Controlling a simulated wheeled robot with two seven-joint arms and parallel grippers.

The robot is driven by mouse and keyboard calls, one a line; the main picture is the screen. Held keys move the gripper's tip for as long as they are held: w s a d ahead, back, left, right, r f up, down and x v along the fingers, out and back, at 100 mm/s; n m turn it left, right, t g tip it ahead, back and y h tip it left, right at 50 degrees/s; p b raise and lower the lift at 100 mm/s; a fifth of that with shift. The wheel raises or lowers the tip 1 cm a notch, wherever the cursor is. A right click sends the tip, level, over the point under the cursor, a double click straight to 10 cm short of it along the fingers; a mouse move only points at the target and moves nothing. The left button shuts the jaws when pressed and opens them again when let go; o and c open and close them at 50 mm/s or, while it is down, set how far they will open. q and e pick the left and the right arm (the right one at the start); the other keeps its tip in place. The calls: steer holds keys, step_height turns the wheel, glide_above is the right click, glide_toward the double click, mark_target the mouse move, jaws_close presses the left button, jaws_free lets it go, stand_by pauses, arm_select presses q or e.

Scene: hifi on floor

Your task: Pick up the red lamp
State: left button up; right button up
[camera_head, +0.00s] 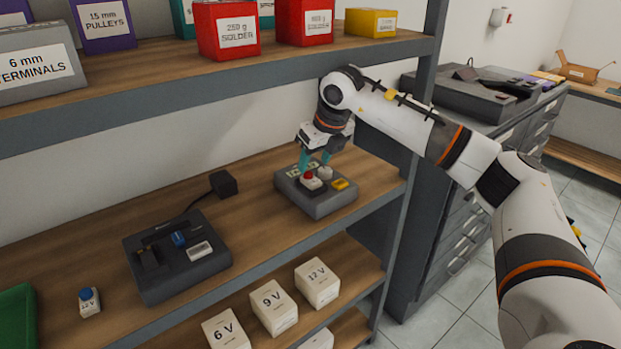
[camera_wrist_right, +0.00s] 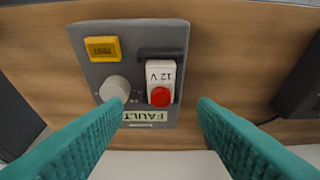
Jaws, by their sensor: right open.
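The red lamp (camera_head: 312,180) is a small white block with a red dome. It sits in a slot of a grey test box (camera_head: 318,204) on the middle shelf. In the right wrist view the lamp (camera_wrist_right: 160,82) is marked "12 V", and the box (camera_wrist_right: 88,62) carries a "FAULT" label, a yellow button and a pale round knob. My right gripper (camera_head: 315,158) is open and points down just above the box. In the right wrist view its teal fingers (camera_wrist_right: 160,112) stand apart on either side of the lamp, not touching it. My left gripper is not in view.
A dark device (camera_head: 178,262) with a cable stands left on the same shelf, and a blue-topped block (camera_head: 89,302) lies farther left. Voltage-marked boxes (camera_head: 273,307) stand below. A shelf post (camera_head: 405,215) is at right.

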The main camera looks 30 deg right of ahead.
mark_target(308, 173)
steer(key=x, duration=0.5)
steer(key=shift+w+p, duration=0.2)
steer(key=shift+p, duration=0.1)
steer(key=shift+c, duration=0.4)
steer(key=c, duration=1)
steer(key=shift+o, duration=0.2)
steer(key=shift+r, duration=0.1)
